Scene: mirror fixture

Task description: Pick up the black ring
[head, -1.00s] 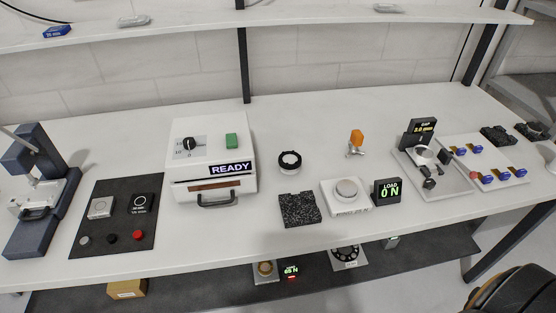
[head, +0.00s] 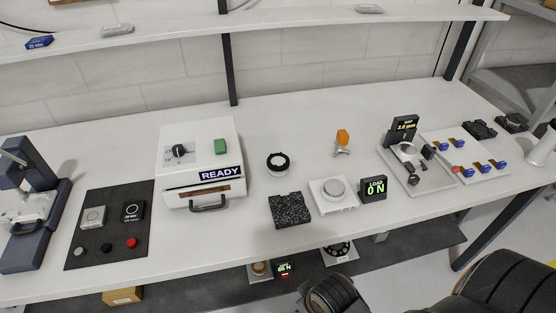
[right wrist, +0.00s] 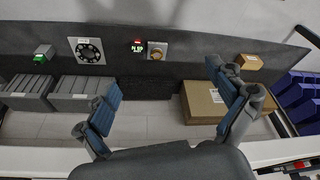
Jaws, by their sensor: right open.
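The black ring (head: 278,162) stands on the white table, right of the white READY machine and behind a dark speckled block. Its centre looks pale. My right gripper (right wrist: 163,78) shows in the right wrist view with its two blue-padded fingers spread apart and nothing between them. It faces the lower shelf, and the black ring is not in that view. In the head view, dark parts of my arm show at the bottom right, well apart from the ring. My left gripper is not in view.
The speckled block (head: 290,209), a round-topped white plate (head: 334,194), the LOAD display (head: 373,188) and an orange-topped piece (head: 342,139) stand near the ring. The READY machine (head: 201,165) is to its left. The table behind the ring is clear. Cardboard boxes (right wrist: 203,103) show below.

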